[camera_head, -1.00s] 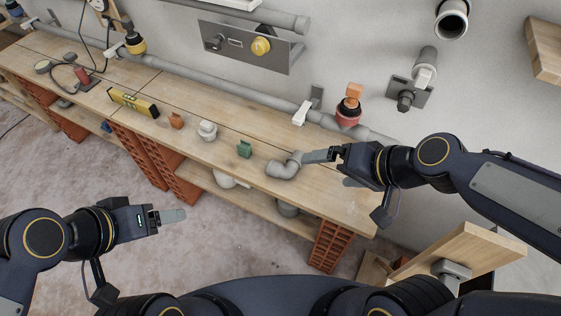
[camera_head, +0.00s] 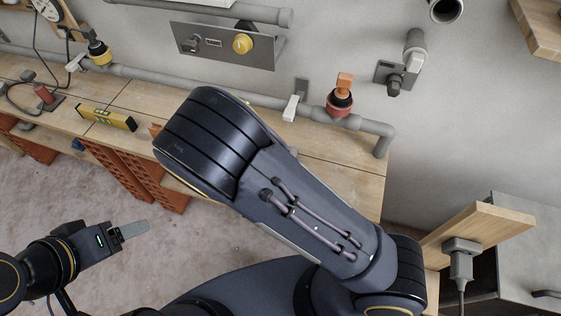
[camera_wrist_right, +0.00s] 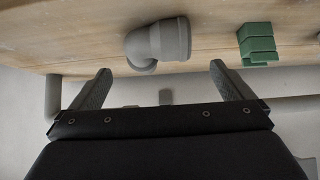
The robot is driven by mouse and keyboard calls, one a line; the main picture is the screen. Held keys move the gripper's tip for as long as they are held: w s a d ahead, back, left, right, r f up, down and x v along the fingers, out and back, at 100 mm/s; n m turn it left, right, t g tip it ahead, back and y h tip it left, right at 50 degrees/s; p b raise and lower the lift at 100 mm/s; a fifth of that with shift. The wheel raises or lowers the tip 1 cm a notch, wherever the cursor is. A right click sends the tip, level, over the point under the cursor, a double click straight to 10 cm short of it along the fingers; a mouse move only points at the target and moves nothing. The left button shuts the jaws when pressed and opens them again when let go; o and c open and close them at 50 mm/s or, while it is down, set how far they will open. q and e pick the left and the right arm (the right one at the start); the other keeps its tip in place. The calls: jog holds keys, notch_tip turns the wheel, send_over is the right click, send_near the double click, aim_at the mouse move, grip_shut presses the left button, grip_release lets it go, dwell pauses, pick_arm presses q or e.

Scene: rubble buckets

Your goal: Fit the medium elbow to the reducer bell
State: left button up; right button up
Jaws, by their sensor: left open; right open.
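The grey elbow (camera_wrist_right: 172,40) lies on the wooden bench in the right wrist view, just beyond my right gripper. My right gripper (camera_wrist_right: 160,76) is open and empty, with one finger to each side of the elbow and apart from it. In the head view my own right arm hides the elbow and that gripper. My left gripper (camera_head: 134,231) is open and empty, over the floor in front of the bench. I cannot tell which piece is the reducer bell.
A green holder (camera_wrist_right: 257,46) stands on the bench right of the elbow in the wrist view. A grey pipe (camera_head: 190,84) with a red-collared fitting (camera_head: 340,103) runs along the wall. A yellow level (camera_head: 107,117) lies on the bench (camera_head: 360,184). A wooden board (camera_head: 478,240) stands at right.

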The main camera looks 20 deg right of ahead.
jog(key=b+x, duration=0.1)
jog(key=x, duration=0.6)
jog(key=shift+s+d+f+b, duration=0.15)
jog(key=shift+s+f+b, duration=0.1)
jog(key=shift+b, duration=0.15)
jog(key=shift+c, duration=0.4)
jog(key=c, duration=0.9)
